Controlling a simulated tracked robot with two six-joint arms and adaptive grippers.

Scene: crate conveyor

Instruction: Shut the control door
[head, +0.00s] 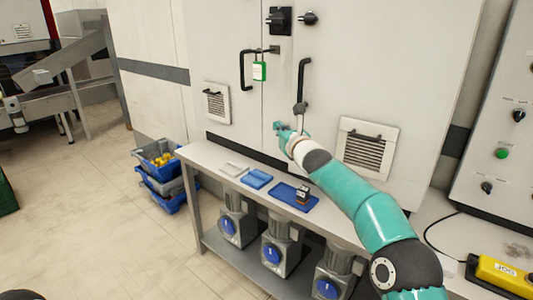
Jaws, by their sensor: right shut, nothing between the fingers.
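The control door appears to be part of the tall pale cabinet (340,70), which has two white door panels with a vertical seam between them. The left panel has a black handle (243,70) and the right panel has another black handle (302,82). Both panels look about flush; I cannot tell whether a small gap stands at the seam. My right gripper (279,127), teal, is shut and empty, in front of the cabinet near the seam and below the right handle. I cannot tell whether it touches the panel. My left gripper is not in view.
A grey bench (215,154) stands before the cabinet, with blue trays (290,204) and a small dark part on top, and several motors below. Blue crates (170,203) are stacked at left. A yellow pendant (505,273) lies at right. The left floor is mostly clear.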

